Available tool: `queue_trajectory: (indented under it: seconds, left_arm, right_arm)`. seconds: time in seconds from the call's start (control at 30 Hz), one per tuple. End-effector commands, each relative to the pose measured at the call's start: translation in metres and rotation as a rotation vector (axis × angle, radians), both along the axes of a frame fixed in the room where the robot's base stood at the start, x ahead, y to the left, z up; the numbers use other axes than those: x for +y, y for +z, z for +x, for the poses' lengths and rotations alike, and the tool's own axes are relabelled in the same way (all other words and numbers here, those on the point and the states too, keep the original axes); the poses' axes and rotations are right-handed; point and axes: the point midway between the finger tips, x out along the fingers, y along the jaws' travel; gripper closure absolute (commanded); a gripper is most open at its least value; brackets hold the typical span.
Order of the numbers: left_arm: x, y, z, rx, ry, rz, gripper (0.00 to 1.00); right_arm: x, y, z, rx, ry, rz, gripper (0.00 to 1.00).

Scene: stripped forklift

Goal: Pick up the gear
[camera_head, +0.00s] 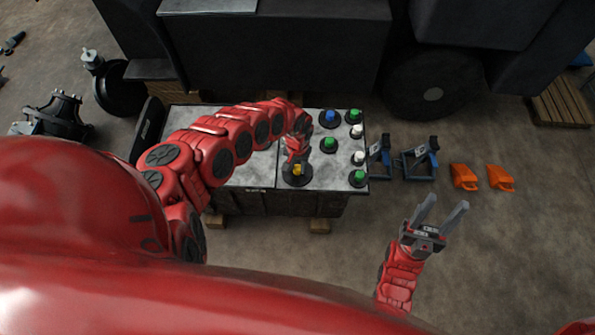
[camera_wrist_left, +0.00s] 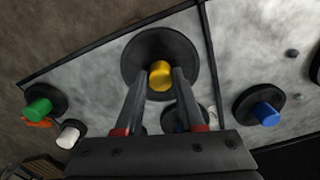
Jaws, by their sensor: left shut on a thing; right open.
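A dark round gear with a yellow knob (camera_head: 297,180) is near the front edge of the grey-topped box (camera_head: 240,176). In the left wrist view the gear (camera_wrist_left: 134,62) shows as a black disc with the yellow knob in its middle. My left gripper (camera_head: 297,163) comes down over it from behind. In the left wrist view its two fingers (camera_wrist_left: 162,76) are shut on the yellow knob, one on each side. I cannot tell whether the gear touches the box top. My right gripper (camera_head: 444,203) is open and empty over the floor at the right.
Other dark discs with blue (camera_head: 330,117), green (camera_head: 328,144) and white (camera_head: 358,157) knobs stand on the box's right part. Blue stands (camera_head: 418,163) and orange parts (camera_head: 464,177) lie on the floor to the right. The forklift body (camera_head: 280,50) is behind the box.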

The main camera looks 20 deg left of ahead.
Motion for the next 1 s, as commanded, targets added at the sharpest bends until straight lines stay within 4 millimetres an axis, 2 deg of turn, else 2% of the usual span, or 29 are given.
queue_trajectory:
  seconds: [0.03, 0.07, 0.53, 0.67, 0.83, 1.0]
  left_arm:
    - [0.000, 0.000, 0.000, 0.000, 0.000, 0.000, 0.95]
    - [0.000, 0.000, 0.000, 0.000, 0.000, 0.000, 1.00]
    - [0.001, 0.006, 0.002, -0.003, 0.000, 0.002, 1.00]
    - [0.001, 0.016, 0.003, -0.005, 0.001, 0.001, 1.00]
    - [0.003, 0.041, 0.003, -0.006, -0.002, 0.005, 1.00]
    - [0.018, 0.041, -0.028, 0.005, 0.001, 0.006, 1.00]
  right_arm:
    - [0.000, 0.000, 0.000, 0.000, 0.000, 0.000, 0.50]
    - [0.000, 0.000, 0.000, 0.000, 0.000, 0.000, 0.50]
    - [0.000, 0.001, 0.000, 0.000, 0.000, 0.000, 0.50]
    - [0.000, 0.002, 0.000, 0.000, 0.000, 0.000, 0.50]
    - [0.000, 0.005, 0.000, 0.000, 0.000, 0.000, 0.50]
    - [0.000, 0.011, 0.000, 0.000, 0.000, 0.000, 0.50]
